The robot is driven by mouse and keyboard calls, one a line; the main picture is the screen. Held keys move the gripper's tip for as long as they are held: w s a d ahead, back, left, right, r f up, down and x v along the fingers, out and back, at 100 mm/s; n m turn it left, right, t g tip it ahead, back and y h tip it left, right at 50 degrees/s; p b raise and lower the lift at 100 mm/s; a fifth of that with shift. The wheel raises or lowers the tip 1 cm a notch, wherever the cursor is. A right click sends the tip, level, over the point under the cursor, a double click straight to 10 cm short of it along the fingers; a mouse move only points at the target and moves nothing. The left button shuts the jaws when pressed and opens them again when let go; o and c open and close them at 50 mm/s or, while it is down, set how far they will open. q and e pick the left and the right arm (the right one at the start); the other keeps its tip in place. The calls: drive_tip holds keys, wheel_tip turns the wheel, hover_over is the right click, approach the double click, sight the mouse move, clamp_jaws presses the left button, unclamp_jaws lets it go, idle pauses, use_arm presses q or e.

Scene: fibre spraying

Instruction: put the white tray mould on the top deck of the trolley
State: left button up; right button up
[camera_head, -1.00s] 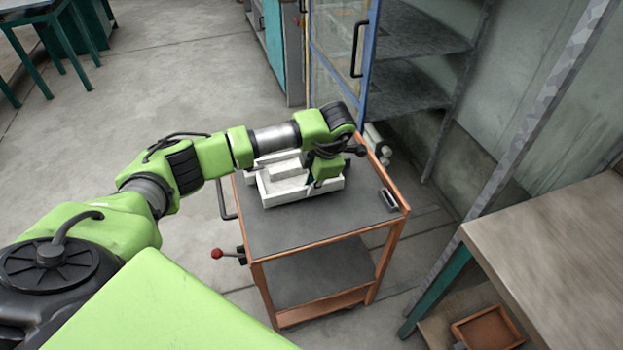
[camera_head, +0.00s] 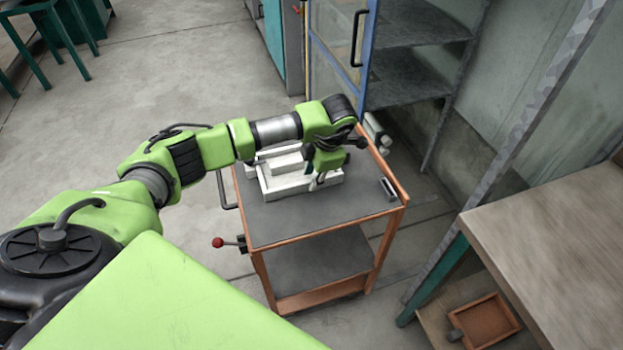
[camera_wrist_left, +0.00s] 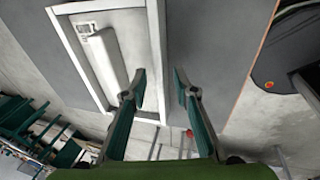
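The white tray mould (camera_head: 288,194) lies flat on the grey top deck (camera_head: 300,219) of the orange-framed trolley, towards its far side. In the left wrist view its white rim (camera_wrist_left: 157,50) runs between my fingers. My left gripper (camera_head: 317,182) points down at the tray's right part, and it also shows in the left wrist view (camera_wrist_left: 161,84). Its fingers are apart, one on each side of the rim, with visible gaps. The arm hides part of the tray's back. My right gripper is not in view.
A small dark-and-light item (camera_head: 388,190) lies at the deck's right edge. A red-knobbed lever (camera_head: 218,242) sticks out at the trolley's left. A blue-framed cabinet door (camera_head: 340,50) stands behind. A wooden bench (camera_head: 560,220) is at right. The deck's front is clear.

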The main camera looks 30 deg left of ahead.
use_arm(q)
drive_tip(key=b+v, duration=0.2)
drive_tip(key=v, duration=0.8)
drive_tip(key=shift+d+r, duration=0.15)
drive_tip(key=shift+r, duration=0.1)
drive_tip(key=shift+s, duration=0.1)
